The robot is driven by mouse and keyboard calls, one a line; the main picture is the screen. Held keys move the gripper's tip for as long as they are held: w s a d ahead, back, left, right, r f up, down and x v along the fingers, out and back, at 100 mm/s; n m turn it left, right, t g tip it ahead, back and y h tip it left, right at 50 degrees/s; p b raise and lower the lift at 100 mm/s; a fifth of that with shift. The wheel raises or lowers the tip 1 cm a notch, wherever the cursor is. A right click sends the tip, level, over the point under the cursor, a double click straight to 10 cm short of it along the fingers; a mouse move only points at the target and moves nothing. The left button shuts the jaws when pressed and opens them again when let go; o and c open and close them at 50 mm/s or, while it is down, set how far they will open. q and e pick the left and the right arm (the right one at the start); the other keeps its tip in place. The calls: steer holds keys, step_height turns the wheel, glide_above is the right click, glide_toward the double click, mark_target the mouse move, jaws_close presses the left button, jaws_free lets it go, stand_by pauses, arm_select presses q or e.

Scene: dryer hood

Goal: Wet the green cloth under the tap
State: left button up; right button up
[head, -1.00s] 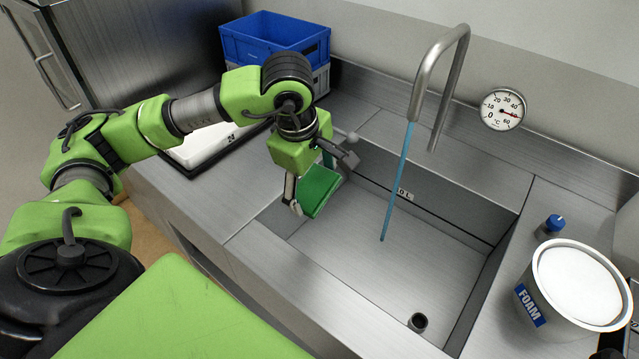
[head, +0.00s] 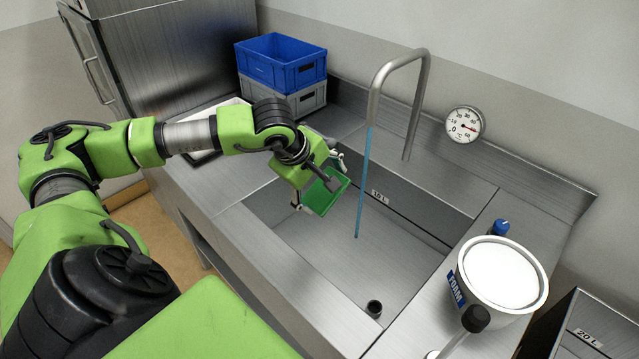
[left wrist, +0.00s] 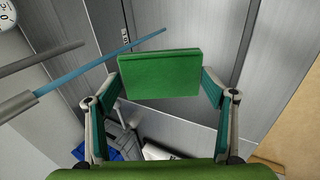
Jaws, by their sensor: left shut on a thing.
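The green cloth (head: 325,193) is a flat folded pad held over the left part of the sink (head: 290,235). My left gripper (head: 318,182) is shut on it; in the left wrist view the cloth (left wrist: 160,74) sits between the two fingers. The tap (head: 374,90) is a bent steel pipe at the back of the sink. A thin blue stream of water (head: 362,190) runs from it into the sink. The stream (left wrist: 90,66) passes beside the cloth in the left wrist view, and whether they touch is unclear. My right gripper is not in view.
A dial thermometer (head: 465,125) is on the back wall. A blue crate (head: 281,62) rests on a grey crate (head: 305,98) at the back left. The drain (head: 374,308) is near the sink's front.

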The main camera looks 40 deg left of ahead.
arm_select(q)
steer(key=w+f, duration=0.2)
steer(key=w, duration=1)
steer(key=shift+d, duration=0.25)
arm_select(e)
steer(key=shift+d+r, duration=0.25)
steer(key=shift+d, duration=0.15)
arm_select(q)
steer(key=shift+f, duration=0.1)
steer(key=shift+s+b, duration=1.1)
steer(key=shift+s, duration=2.95)
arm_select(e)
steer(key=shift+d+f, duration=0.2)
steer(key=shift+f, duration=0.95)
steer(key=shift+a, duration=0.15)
